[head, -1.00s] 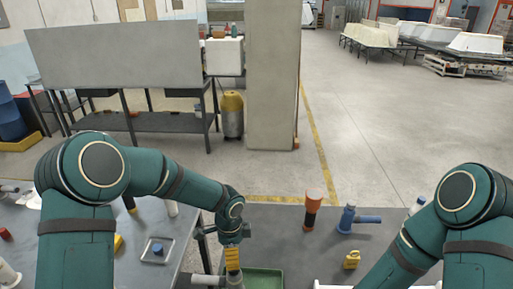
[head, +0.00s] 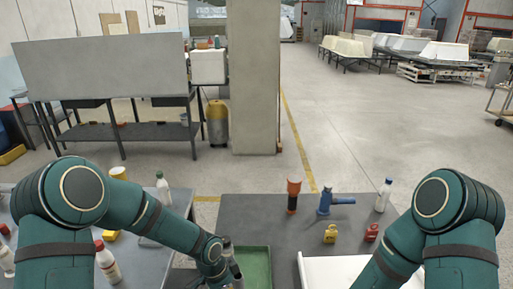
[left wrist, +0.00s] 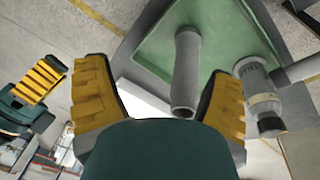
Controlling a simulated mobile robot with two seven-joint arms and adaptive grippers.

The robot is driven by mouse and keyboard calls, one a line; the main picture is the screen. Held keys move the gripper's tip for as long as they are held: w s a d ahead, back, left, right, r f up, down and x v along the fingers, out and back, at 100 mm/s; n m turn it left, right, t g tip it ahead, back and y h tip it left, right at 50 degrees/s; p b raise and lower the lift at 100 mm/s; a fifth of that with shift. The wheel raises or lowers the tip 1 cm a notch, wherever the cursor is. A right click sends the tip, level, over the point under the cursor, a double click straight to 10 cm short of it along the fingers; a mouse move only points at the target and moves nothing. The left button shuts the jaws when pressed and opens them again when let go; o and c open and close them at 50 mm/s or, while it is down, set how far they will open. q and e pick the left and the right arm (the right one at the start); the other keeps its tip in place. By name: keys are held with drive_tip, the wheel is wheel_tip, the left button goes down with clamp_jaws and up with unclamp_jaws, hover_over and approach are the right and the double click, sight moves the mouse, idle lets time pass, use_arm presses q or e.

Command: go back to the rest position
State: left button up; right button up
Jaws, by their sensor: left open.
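My left arm comes in from the left in the head view, and its gripper is mostly cut off at the bottom edge. In the left wrist view my left gripper (left wrist: 160,88) is open, its two yellow ribbed fingers wide apart. A grey cylinder (left wrist: 186,75) shows between the fingers, in or over a green tray (left wrist: 150,52); I see no finger touching it. The green tray also shows in the head view (head: 258,265). A teal part with a yellow ribbed pad (left wrist: 40,80) at the left wrist view's left looks like my right gripper; its opening is unclear.

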use_arm(q)
drive_tip(key=s+a+f+n+t+h+b, duration=0.1)
drive_tip(key=s+f+n+b, duration=0.4)
drive_tip(key=s+f+n, duration=0.6)
drive_tip(key=shift+s+a+f+n+t, duration=0.2)
drive_tip(key=shift+a+f+n+t, duration=0.45)
drive_tip(key=shift+f+n, duration=0.6)
use_arm(e)
wheel_tip(320, 180, down, 7)
drive_tip(key=shift+a, duration=0.15)
use_arm(q)
drive_tip(key=shift+d+r, duration=0.1)
drive_tip(key=shift+r, duration=0.05)
